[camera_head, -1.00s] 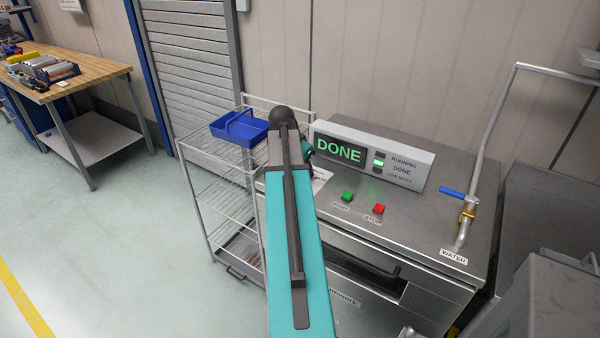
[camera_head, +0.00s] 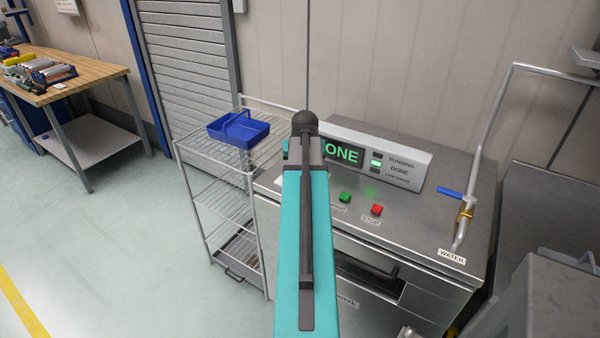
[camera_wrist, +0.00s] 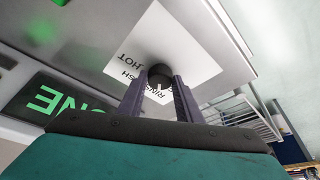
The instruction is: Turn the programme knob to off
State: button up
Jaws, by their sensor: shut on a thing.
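My gripper (camera_wrist: 157,88) is shut on the knob, one finger on each side. The display panel (camera_head: 405,160) is lit green, with "ONE" visible, and the lamp beside "DONE" is lit.
A green button (camera_head: 345,197) and a red stop button (camera_head: 376,209) sit on the steel machine top (camera_head: 420,222). A tap with a blue lever (camera_head: 449,192) stands at right. A wire rack (camera_head: 215,190) with a blue tray (camera_head: 239,131) stands left.

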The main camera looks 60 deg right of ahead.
jog(key=n, duration=0.2)
jog(key=n+t+y, duration=0.1)
jog(key=n, duration=0.1)
jog(key=d+n, duration=0.1)
jog(key=n, duration=0.1)
jog(key=shift+s+n+t+y+b, duration=0.1)
jog(key=shift+n+t+y+b, duration=0.2)
jog(key=shift+n+t+y, duration=0.1)
jog(key=shift+n+y, duration=0.4)
jog(key=shift+n, duration=0.6)
jog(key=shift+n+y+b, duration=0.4)
jog(key=shift+n+y, duration=0.1)
jog(key=shift+n, duration=0.7)
jog(key=shift+a+f, duration=0.1)
jog(key=o, duration=1)
jog(key=shift+o, duration=0.2)
